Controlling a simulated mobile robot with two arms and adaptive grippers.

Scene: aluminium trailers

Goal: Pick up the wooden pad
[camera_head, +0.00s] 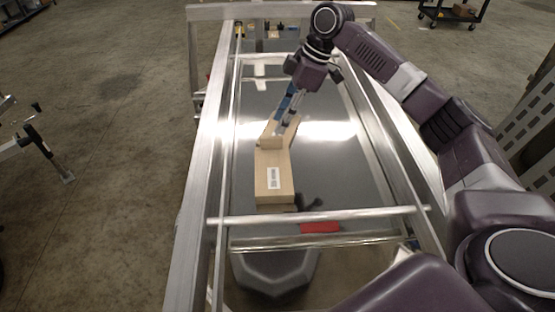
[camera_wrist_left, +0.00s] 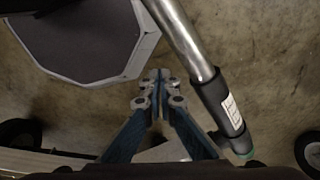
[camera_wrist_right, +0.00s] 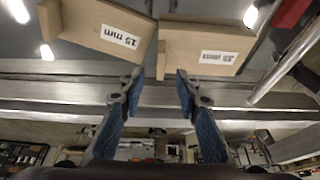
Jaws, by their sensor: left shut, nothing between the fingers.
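Two light-brown wooden pads lie on the grey bed of the aluminium trailer in the head view. The nearer wooden pad (camera_head: 272,192) has a white label, and the farther wooden pad (camera_head: 287,135) sits tilted behind it. In the right wrist view one labelled pad (camera_wrist_right: 90,22) is at upper left and another labelled pad (camera_wrist_right: 200,60) is at upper right. My right gripper (camera_head: 282,124) is at the farther pad in the head view. In the right wrist view my right gripper (camera_wrist_right: 159,76) is open, with nothing between its fingertips. My left gripper (camera_wrist_left: 160,76) is shut and empty, away from the pads.
Metal rails (camera_head: 204,190) frame the trailer, and a crossbar (camera_head: 320,215) runs in front of the pads. A red part (camera_head: 320,227) lies by it. A dark octagonal plate (camera_wrist_left: 80,35) and a metal post (camera_wrist_left: 185,40) are near my left gripper.

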